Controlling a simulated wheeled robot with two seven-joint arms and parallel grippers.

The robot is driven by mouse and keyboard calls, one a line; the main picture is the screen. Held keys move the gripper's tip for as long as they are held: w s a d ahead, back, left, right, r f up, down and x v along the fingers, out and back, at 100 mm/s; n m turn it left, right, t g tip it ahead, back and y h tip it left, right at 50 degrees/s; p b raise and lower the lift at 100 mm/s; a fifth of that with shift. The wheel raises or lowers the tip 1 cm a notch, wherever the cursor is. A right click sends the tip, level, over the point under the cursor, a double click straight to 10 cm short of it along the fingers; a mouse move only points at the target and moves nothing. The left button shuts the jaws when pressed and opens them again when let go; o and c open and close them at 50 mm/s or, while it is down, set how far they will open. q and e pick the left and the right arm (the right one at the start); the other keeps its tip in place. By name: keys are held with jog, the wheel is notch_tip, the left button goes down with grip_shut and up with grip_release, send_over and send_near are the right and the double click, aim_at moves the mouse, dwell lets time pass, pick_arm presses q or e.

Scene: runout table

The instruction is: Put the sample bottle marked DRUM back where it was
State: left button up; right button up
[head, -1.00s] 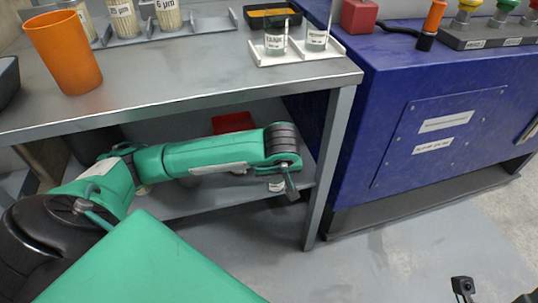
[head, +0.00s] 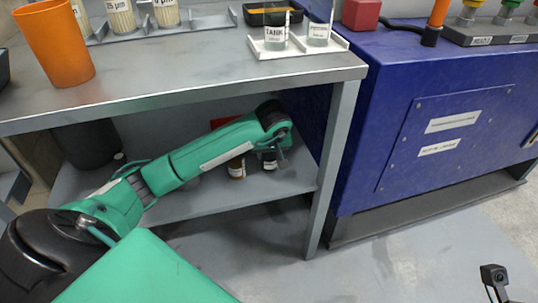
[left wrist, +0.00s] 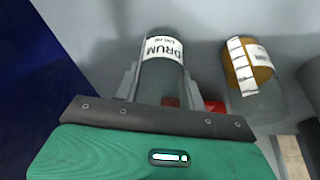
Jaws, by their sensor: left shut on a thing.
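The sample bottle marked DRUM (left wrist: 161,75) is clear with a white label and sits between the two fingers of my left gripper (left wrist: 160,88). In the head view my left arm reaches under the table top, and the gripper (head: 279,157) is at the right part of the lower shelf (head: 215,199). The bottle (head: 269,162) shows only in part there, below the arm. My left gripper is shut on it. I cannot tell whether its base touches the shelf. My right gripper is not in view.
An amber bottle (left wrist: 250,68) with a white label stands beside the DRUM bottle; it shows left of it in the head view (head: 237,168). A red object (head: 226,120) is behind the arm. The table leg (head: 333,165) is close on the right. Two labelled sample bottles stand in a white rack (head: 297,49) above.

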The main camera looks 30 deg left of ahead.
pick_arm(q)
jog(key=o, duration=0.9)
jog(key=shift+o, duration=0.2)
